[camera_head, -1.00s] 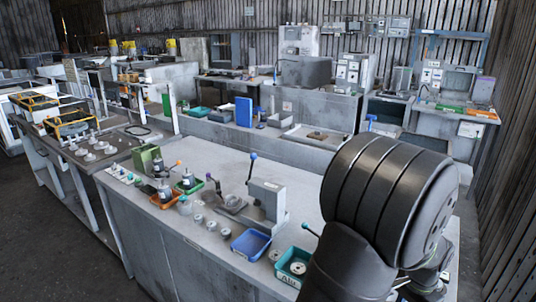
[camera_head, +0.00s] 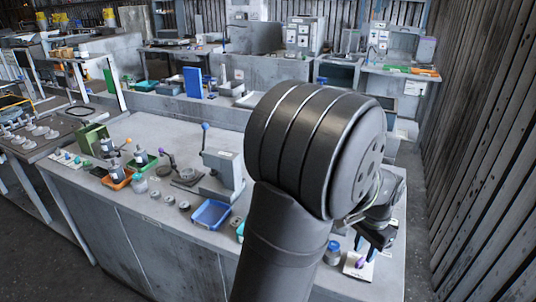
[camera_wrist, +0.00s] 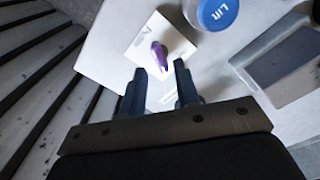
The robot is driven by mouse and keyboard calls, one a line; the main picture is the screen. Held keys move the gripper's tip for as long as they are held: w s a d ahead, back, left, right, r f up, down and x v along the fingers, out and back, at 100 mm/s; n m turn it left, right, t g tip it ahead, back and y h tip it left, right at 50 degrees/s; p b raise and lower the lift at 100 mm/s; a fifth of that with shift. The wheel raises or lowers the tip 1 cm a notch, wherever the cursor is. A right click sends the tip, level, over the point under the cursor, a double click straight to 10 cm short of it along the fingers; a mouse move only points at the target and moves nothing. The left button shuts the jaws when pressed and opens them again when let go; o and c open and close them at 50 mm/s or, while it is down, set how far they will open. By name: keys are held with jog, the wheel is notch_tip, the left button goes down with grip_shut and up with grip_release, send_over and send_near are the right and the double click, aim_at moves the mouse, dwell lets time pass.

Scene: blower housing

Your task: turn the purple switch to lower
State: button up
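The purple switch (camera_wrist: 160,54) sits on a white plate (camera_wrist: 141,42) on the bench, in the upper middle of the wrist view. In the head view the switch (camera_head: 360,264) is at the lower right, near the bench's front edge. My gripper (camera_wrist: 160,71) is open, with two dark blue fingers apart and nothing between them. The fingertips are just below the switch in the wrist picture; whether they touch it cannot be told. In the head view my gripper (camera_head: 368,249) is right over the plate, and my arm hides part of the bench.
A jar with a blue lid (camera_wrist: 216,12) stands close to the plate; it also shows in the head view (camera_head: 333,253). A grey tray-like object (camera_wrist: 285,66) lies at the right of the wrist view. A blue tray (camera_head: 211,213) and a grey press (camera_head: 225,175) stand further left.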

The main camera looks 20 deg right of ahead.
aim_at(361, 258)
notch_tip(361, 258, down, 2)
jog(key=shift+f, duration=0.1)
jog(key=shift+f+n, duration=0.15)
jog(key=shift+n, duration=0.55)
jog(key=shift+f, duration=0.65)
grip_shut()
jog(key=shift+m, duration=0.7)
grip_release()
